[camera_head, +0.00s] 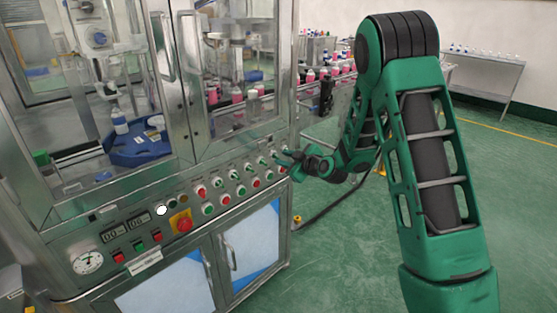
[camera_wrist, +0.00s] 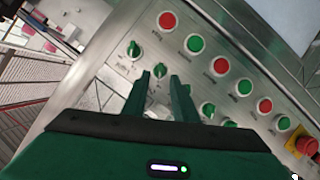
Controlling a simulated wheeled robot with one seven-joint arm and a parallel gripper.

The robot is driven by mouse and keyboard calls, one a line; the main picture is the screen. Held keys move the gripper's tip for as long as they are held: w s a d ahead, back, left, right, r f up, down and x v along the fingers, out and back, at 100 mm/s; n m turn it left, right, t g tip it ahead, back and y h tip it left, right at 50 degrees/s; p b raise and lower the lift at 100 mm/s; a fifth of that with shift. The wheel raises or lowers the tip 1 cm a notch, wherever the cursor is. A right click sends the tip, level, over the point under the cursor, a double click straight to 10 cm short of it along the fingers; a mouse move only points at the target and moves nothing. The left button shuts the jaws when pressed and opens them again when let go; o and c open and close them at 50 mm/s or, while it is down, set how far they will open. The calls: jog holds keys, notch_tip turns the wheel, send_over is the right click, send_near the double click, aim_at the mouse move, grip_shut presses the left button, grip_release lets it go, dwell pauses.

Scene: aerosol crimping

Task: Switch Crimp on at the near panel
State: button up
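The near panel (camera_head: 225,190) is a sloped metal front with rows of red and green push buttons and a row of green-handled rotary switches. Its labels are too small to read, so I cannot tell which switch is Crimp. In the wrist view my gripper (camera_wrist: 160,76) has its two fingers apart, pointing at the panel. A green rotary switch (camera_wrist: 160,70) shows between and just beyond the fingertips; I cannot tell whether they touch it. Another green switch (camera_wrist: 133,50) is at upper left. In the head view my gripper (camera_head: 288,157) is at the panel's right end.
A red emergency stop (camera_head: 183,223) on a yellow plate and a pressure gauge (camera_head: 88,262) are further left on the panel. Glass doors with metal handles (camera_head: 188,45) stand above it. A conveyor with pink bottles (camera_head: 310,76) is behind. The green floor at right is clear.

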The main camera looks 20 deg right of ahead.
aim_at(278, 157)
jog(key=shift+x, duration=1.9)
jog(key=shift+c, duration=0.4)
grip_shut()
jog(key=m+g+y, duration=0.1)
jog(key=m, duration=0.1)
jog(key=d+m+g+y, duration=0.1)
jog(key=m+y, duration=0.1)
jog(key=m, duration=0.1)
jog(key=m+g+y, duration=0.1)
jog(key=m, duration=0.2)
jog(key=shift+w+d+f+y, duration=0.1)
jog(key=shift+w+d+y, duration=0.1)
jog(key=shift+w+y, duration=0.15)
jog(key=shift+y, duration=0.25)
